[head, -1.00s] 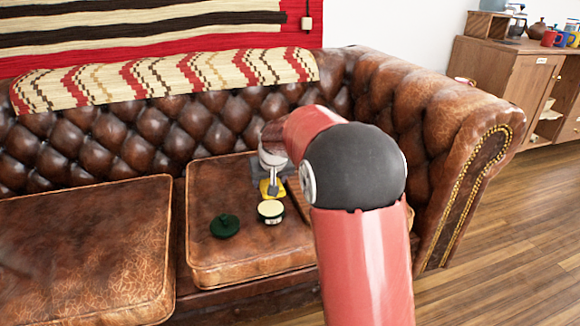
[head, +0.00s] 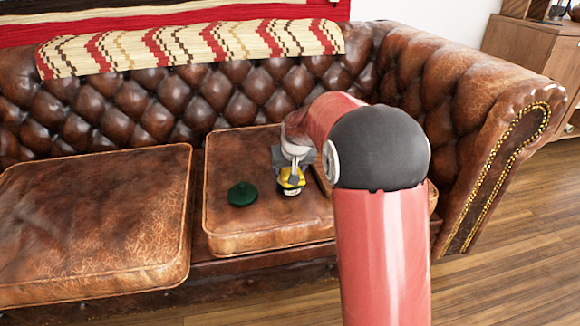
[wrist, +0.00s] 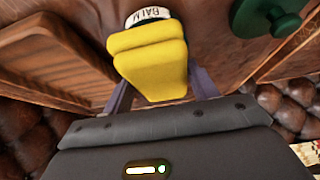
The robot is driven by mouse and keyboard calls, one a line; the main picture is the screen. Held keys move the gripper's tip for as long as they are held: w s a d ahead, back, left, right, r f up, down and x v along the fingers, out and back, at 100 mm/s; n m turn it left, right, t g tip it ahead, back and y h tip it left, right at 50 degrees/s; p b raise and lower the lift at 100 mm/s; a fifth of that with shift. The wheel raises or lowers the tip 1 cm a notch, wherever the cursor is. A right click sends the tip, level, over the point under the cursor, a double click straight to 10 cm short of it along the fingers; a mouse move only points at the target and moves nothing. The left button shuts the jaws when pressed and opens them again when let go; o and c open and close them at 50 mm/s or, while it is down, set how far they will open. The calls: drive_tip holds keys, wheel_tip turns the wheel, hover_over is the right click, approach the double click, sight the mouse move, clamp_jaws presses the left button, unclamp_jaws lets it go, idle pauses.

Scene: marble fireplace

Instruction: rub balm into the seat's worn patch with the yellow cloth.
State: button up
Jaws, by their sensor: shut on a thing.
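My gripper (head: 293,168) is shut on the folded yellow cloth (head: 291,177), which shows large in the wrist view (wrist: 150,60). The cloth is over the balm jar (head: 289,191) on the right seat cushion. The jar's label shows in the wrist view (wrist: 148,14), just beyond the cloth; its opening is hidden, and I cannot tell whether cloth and balm touch. The jar's green lid (head: 242,194) lies on the same cushion to the left. A pale, cracked worn patch (head: 150,225) shows on the left seat cushion.
A wooden tray-like piece (wrist: 60,50) lies beside the jar, mostly hidden by my arm in the head view. The tufted sofa back (head: 150,110) and right armrest (head: 500,110) border the seat. The left cushion's top is clear.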

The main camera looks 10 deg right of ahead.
drive_tip(key=shift+f+b, duration=0.4)
drive_tip(key=shift+f, duration=0.15)
idle(1.8)
drive_tip(key=shift+r+p, duration=2.5)
drive_tip(key=shift+r, duration=1.1)
